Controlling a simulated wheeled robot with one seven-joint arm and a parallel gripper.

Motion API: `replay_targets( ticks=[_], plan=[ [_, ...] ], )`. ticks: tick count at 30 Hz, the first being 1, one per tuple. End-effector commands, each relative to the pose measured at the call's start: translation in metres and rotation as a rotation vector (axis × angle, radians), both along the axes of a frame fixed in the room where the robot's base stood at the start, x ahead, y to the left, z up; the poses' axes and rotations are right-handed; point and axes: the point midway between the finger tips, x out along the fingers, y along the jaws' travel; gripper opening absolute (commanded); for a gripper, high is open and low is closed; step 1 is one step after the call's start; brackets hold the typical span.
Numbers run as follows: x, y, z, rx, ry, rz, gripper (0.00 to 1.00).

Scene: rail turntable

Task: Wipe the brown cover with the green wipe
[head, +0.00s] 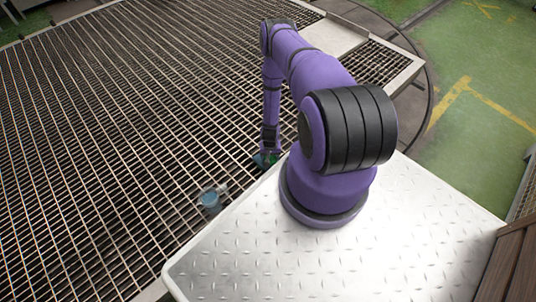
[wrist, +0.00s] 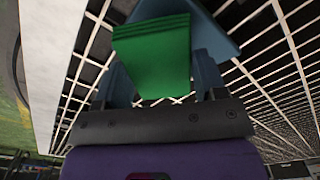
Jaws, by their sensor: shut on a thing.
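The green wipe (wrist: 152,55) is between the blue-grey fingers of my gripper (wrist: 165,40) in the wrist view, and the gripper is shut on it. In the head view my gripper (head: 266,159) is low beside the near edge of the metal platform, mostly hidden by my arm. Only a small bit of green shows there. I cannot clearly make out a brown cover. A brown slatted wooden thing (head: 515,265) shows at the lower right of the head view, far from my gripper, cut off by the frame.
A small blue cup-like thing (head: 210,198) is at the grating, left of the platform. The grating (head: 110,130) fills the left side. The silver tread-plate platform (head: 270,255) is bare around my arm's base. Green floor (head: 470,110) with yellow lines lies at the right.

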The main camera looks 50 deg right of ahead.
Motion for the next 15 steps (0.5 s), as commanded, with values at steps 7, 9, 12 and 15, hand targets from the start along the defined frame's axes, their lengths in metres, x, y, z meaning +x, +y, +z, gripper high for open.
replay_targets(
  ticks=[7, 9, 12, 15],
  plan=[
    [-0.006, 0.0, 0.0, -0.001, -0.001, 0.0, 0.46],
    [-0.002, 0.0, 0.0, 0.0, -0.001, 0.001, 0.46],
    [0.006, 0.0, -0.001, -0.001, -0.002, 0.002, 0.46],
    [0.014, 0.0, -0.001, 0.0, -0.001, 0.001, 0.46]
  ],
)
